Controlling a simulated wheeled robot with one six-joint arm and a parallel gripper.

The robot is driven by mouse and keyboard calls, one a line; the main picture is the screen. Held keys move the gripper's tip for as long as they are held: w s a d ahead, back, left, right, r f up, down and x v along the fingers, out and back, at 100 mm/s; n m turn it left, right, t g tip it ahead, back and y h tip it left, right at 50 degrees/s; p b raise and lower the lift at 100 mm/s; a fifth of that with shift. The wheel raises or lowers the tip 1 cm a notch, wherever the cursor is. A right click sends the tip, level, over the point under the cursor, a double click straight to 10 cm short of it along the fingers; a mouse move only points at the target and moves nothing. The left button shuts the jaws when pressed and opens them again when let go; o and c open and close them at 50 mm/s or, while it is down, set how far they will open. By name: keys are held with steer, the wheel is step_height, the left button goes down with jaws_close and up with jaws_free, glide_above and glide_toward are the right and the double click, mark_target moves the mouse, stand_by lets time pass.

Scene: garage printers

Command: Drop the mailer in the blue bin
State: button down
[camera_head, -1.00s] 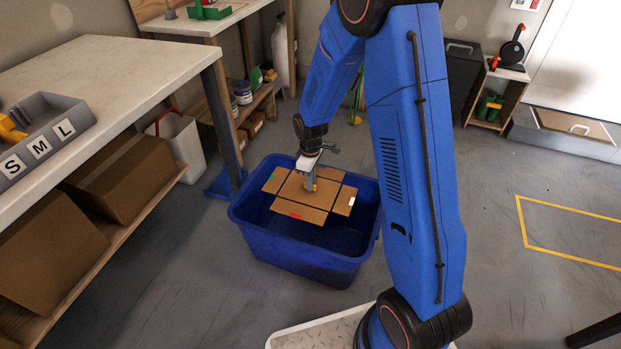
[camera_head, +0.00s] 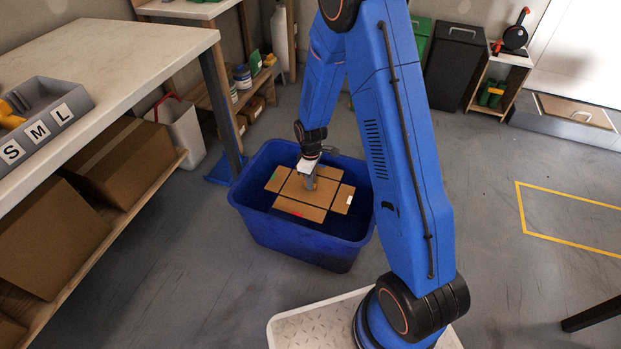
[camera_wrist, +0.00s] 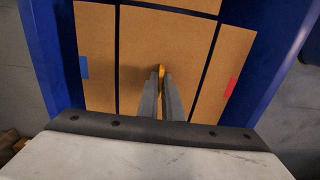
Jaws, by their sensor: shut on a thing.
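The mailer is a flat brown cardboard piece (camera_head: 297,189) with separate-looking side panels and small green, red and white marks. It lies level within the outline of the blue bin (camera_head: 298,250), below the back rim in the picture. My gripper (camera_head: 309,185) points down at the mailer's middle and is shut on it. In the wrist view, my gripper's fingers (camera_wrist: 162,95) close on a small yellow part at the middle of the mailer (camera_wrist: 190,45). Blue bin wall (camera_wrist: 38,50) shows on both sides. Whether the mailer touches the bin floor is hidden.
A workbench (camera_head: 120,60) with a grey sorting tray (camera_head: 45,115) stands at left, brown boxes (camera_head: 125,160) on its lower shelf.

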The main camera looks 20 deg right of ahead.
step_height(320, 180, down, 21)
steer(key=shift+f, duration=0.2)
stand_by(1.8)
steer(key=shift+f, duration=0.1)
stand_by(0.7)
steer(key=shift+f, duration=3.9)
steer(key=c, duration=1.8)
jaws_free()
steer(key=shift+c, duration=0.2)
step_height(320, 180, up, 17)
steer(key=shift+r, duration=0.2)
